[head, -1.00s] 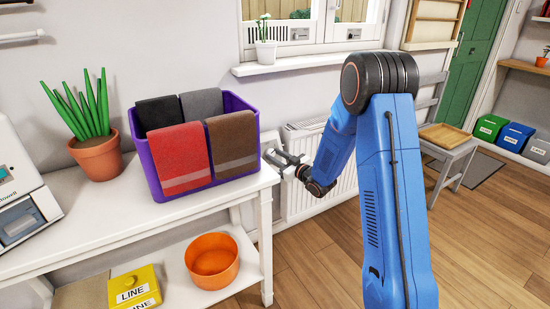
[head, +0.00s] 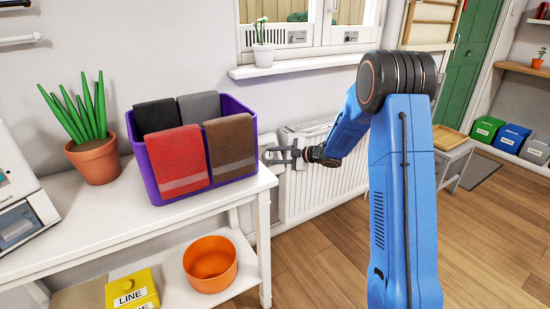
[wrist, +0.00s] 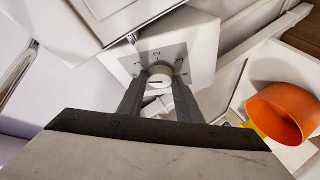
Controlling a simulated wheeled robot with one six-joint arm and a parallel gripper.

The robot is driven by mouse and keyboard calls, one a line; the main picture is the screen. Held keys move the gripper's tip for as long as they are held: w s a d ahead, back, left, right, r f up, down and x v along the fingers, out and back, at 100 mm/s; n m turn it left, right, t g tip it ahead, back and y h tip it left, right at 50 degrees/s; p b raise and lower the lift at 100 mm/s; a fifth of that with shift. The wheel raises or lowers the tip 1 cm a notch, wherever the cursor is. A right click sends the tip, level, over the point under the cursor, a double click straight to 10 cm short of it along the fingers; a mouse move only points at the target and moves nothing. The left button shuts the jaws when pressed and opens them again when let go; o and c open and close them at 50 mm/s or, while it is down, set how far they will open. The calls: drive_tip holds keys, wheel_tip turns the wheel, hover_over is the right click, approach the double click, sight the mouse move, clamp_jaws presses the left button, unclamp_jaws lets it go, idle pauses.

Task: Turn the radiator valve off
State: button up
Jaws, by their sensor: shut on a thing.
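In the head view my gripper (head: 276,154) is at the left end of the white radiator (head: 325,185), just beyond the table's right edge. The knob is mostly hidden there by the fingers.
The white table (head: 105,225) stands close to the left of my gripper. It carries a purple bin (head: 175,190) of towels and a potted plant (head: 97,162). An orange bowl (head: 211,265) sits on its lower shelf. Floor before the radiator is clear.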

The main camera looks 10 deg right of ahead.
drive_tip(key=shift+r+n+g+h, duration=0.1)
drive_tip(key=shift+n+g+h, duration=0.35)
drive_tip(key=shift+n, duration=0.75)
drive_tip(key=shift+g, duration=0.25)
drive_tip(key=o, duration=0.8)
drive_tip(key=shift+c, duration=0.2)
